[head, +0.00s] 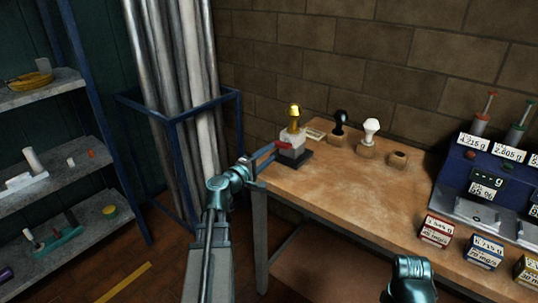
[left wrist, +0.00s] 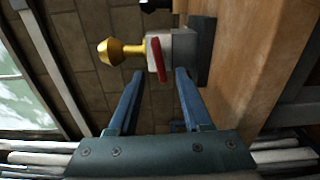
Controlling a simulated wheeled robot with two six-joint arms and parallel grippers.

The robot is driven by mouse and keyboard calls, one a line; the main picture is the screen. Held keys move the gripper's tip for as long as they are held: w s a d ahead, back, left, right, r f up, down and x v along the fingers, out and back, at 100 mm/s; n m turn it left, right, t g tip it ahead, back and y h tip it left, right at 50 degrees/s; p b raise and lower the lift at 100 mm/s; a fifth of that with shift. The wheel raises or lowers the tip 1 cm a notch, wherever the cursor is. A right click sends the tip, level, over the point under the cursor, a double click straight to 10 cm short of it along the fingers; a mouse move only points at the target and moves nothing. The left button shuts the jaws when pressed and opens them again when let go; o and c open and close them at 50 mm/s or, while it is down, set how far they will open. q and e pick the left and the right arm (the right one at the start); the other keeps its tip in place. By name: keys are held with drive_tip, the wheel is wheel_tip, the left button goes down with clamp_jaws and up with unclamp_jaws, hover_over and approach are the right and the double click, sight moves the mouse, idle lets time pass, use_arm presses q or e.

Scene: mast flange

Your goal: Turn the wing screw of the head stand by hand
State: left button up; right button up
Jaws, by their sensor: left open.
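The head stand is a pale grey block (head: 291,152) on a dark base (head: 287,173) at the table's left end, with a gold knob-shaped head (head: 294,114) on top. Its red wing screw (left wrist: 158,60) sticks out on the side facing my left gripper. In the left wrist view, the gold head (left wrist: 118,51) and grey block (left wrist: 181,48) appear sideways. My left gripper (head: 264,157) is open, its two blue fingers pointing at the stand. In the left wrist view, the red wing lies between and just beyond the fingertips (left wrist: 160,74); I see no contact.
A blue device with displays (head: 486,182) and small labelled boxes (head: 436,230) are at the right. A blue rack of metal tubes (head: 180,110) stands left.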

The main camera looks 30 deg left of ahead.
sight(279, 147)
use_arm(q)
drive_tip(key=shift+w+n, duration=0.2)
drive_tip(key=shift+n, duration=0.4)
drive_tip(key=shift+w+d, duration=0.15)
drive_tip(key=shift+w, duration=1.5)
drive_tip(key=shift+w+d, duration=0.15)
drive_tip(key=shift+w, duration=1.5)
clamp_jaws()
